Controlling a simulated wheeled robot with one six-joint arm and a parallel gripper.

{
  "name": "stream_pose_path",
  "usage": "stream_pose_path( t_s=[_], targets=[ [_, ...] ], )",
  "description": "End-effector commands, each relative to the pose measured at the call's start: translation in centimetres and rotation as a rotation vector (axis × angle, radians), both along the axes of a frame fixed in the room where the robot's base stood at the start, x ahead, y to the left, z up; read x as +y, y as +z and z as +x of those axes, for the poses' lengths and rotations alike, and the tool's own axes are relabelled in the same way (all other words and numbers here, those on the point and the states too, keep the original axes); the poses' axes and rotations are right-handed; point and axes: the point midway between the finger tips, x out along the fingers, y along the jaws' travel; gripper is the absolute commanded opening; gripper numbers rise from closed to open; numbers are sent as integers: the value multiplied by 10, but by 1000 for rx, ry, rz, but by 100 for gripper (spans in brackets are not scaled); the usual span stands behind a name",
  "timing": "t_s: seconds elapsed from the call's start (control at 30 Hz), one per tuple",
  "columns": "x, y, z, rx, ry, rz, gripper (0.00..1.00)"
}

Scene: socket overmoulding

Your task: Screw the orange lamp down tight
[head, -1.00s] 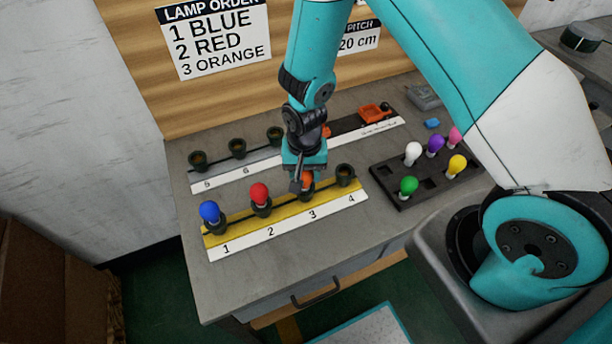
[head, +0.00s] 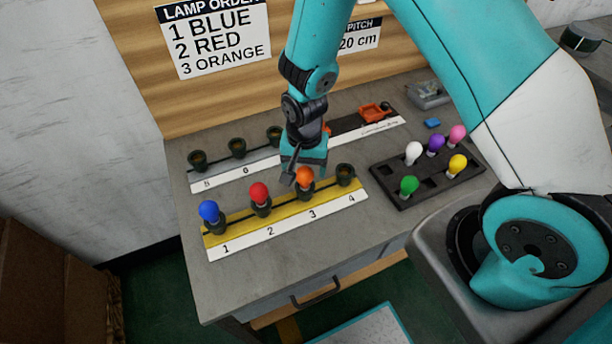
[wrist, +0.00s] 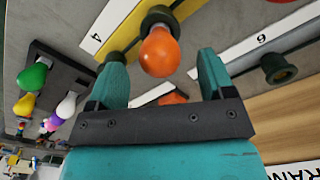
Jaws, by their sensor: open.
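The orange lamp (head: 305,178) stands upright in the socket at position 3 of the yellow strip (head: 240,227). It also shows in the wrist view (wrist: 160,52), with its base in a dark socket (wrist: 160,18). How deep it sits in the socket I cannot tell. My gripper (head: 298,180) is just behind and above the lamp in the head view. In the wrist view my gripper (wrist: 160,75) is open, one finger on each side of the lamp, with gaps between the fingers and the bulb.
The blue lamp (head: 209,211) and red lamp (head: 259,194) stand in sockets 1 and 2. Socket 4 (head: 345,173) is empty. A dark tray (head: 384,186) holds several lamps at the right. Empty sockets line the strip behind (head: 221,182).

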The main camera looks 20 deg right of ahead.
Motion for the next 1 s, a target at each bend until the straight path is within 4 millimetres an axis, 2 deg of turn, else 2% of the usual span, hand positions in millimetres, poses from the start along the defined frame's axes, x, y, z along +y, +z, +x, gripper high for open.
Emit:
stream_pose_path(
  t_s=[0.4,0.6,0.73,1.0],
  targets=[
    [0,100,1,-7,-1,2,75],
    [0,137,1,-6,-1,1,75],
    [0,150,0,-3,-1,1,75],
    [0,157,-2,-2,11,5,75]
  ],
)
